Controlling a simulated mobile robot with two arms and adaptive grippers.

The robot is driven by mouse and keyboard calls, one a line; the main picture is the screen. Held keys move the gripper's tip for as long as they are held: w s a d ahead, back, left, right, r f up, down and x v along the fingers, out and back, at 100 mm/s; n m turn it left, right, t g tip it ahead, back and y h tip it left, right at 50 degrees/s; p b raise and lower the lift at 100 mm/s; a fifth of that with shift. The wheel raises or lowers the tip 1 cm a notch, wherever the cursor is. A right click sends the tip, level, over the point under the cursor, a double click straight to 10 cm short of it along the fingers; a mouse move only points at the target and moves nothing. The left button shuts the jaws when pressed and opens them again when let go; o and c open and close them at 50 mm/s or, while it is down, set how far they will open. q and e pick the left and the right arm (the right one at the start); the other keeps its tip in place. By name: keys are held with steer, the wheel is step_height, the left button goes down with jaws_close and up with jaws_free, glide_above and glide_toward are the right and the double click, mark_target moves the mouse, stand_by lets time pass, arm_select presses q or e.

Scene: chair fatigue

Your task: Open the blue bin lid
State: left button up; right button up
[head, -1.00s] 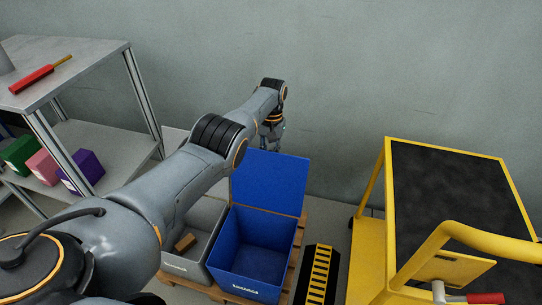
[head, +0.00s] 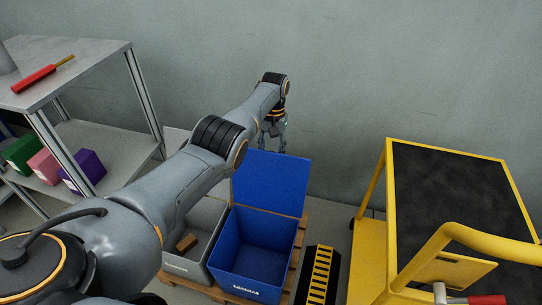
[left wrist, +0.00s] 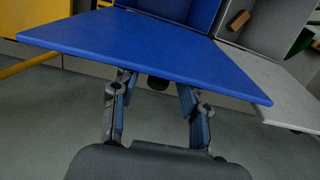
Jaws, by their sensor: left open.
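The blue bin (head: 252,262) stands on a pallet with its blue lid (head: 268,182) raised upright at the back. The bin's inside shows and looks empty. My left gripper (head: 273,148) is behind the top edge of the lid, partly hidden by it. In the left wrist view the lid (left wrist: 150,45) lies across the picture just beyond my left gripper (left wrist: 158,85). Its fingers are spread apart with nothing between them, and their tips are partly hidden at the lid's edge. I cannot tell whether they touch it. My right gripper is not in view.
A grey bin (head: 200,245) with a brown block (head: 186,243) stands left of the blue bin. A black-and-yellow striped object (head: 319,272) lies to the right, beside a yellow cart (head: 390,200). A shelf (head: 90,75) is at left. A wall is behind.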

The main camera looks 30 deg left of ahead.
arm_select(q)
step_height(320, 180, up, 10)
steer(key=w, duration=0.1)
steer(key=shift+w+a, duration=0.2)
steer(key=shift+w, duration=0.05)
steer(key=shift+r, duration=0.1)
